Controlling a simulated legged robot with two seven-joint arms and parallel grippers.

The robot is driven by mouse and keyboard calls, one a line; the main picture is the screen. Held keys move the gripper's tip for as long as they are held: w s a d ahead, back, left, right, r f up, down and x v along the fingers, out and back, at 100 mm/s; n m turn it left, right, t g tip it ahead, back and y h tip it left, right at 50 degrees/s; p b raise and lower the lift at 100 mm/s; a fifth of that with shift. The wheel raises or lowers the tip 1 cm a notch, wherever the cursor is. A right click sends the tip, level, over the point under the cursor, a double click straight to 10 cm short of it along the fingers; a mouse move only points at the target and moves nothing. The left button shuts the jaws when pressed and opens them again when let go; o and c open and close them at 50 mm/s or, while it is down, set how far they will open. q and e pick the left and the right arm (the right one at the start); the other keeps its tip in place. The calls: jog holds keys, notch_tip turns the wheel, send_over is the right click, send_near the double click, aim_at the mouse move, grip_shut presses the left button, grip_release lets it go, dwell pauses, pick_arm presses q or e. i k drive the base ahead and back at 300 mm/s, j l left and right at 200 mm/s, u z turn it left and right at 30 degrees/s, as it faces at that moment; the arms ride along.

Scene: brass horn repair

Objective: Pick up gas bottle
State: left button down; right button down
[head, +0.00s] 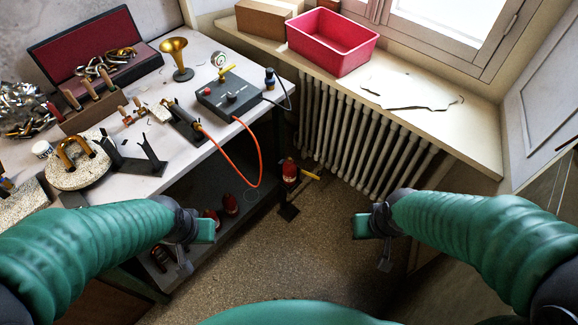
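Small red bottles, which look like gas bottles, are below the workbench. One red bottle (230,203) and another red bottle (211,216) are on the dark lower shelf (255,200), just above my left gripper in the picture. A third red item (290,170) with a yellow part stands by the bench's right end. I cannot tell which is the task's gas bottle. My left gripper (196,248) is in front of the lower shelf, partly covering its contents. My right gripper (372,245) is over the open floor. I see nothing held in either, but their finger openings are unclear.
The workbench (190,165) holds a grey control box (229,95), a brass horn bell (176,58) and tools. An orange hose (257,150) hangs over its edge. A radiator (350,130) and windowsill with a red bin (331,40) are behind. The middle floor (290,250) is clear.

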aim_at(289, 167)
jog(key=i+l+u, duration=0.1)
jog(key=i, duration=0.3)
jog(key=i+l+u, duration=0.1)
jog(key=i, duration=0.35)
jog(key=i+l+u, duration=0.1)
jog(key=i+l, duration=0.2)
jog(key=i+l+u, duration=0.1)
jog(key=l+u, duration=0.3)
jog(key=i+l+u, duration=0.1)
jog(key=l+u, duration=0.15)
jog(key=u, duration=0.15)
jog(key=l+u, duration=0.35)
